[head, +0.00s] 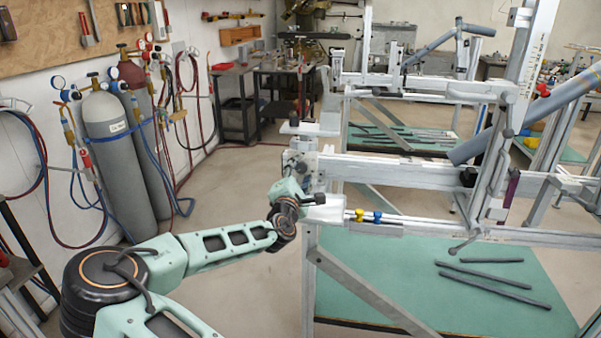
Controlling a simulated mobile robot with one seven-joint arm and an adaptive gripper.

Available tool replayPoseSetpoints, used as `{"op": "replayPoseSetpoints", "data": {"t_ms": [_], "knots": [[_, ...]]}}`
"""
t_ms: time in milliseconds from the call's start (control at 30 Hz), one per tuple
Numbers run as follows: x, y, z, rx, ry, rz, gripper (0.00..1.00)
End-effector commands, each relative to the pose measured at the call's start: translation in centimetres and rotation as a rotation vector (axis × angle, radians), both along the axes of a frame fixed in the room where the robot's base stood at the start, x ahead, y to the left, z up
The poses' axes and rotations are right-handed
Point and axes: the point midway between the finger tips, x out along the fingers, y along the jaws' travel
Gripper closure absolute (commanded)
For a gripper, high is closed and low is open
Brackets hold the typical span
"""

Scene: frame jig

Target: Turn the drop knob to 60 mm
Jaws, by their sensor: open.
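The frame jig (400,168) is a long silver-grey beam structure across the middle and right of the head view. My mint-green arm reaches from the lower left to its left end. My gripper (314,199) is open at that end, small and partly merged with the dark parts there. A dark round part (300,168) sits on the jig's end plate just above my gripper and may be the drop knob, but I cannot tell. Its setting cannot be read. I cannot tell whether my gripper touches anything.
Small yellow (359,214) and blue (377,216) parts sit on the lower rail. An upright post with a scale (535,50) and a slanted grey tube (530,118) stand at right. Dark tubes (495,287) lie on a green mat (375,285). Gas cylinders (115,150) stand at left; bare floor lies between.

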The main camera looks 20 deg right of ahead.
Motion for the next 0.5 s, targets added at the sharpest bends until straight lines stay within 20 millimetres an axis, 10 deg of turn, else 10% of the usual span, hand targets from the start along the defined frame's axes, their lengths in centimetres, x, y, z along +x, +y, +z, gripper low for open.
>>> {"op": "replayPoseSetpoints", "data": {"t_ms": [500], "knots": [[-6.6, 4.6, 0.0, 0.0, 0.001, 0.003, 0.56]]}}
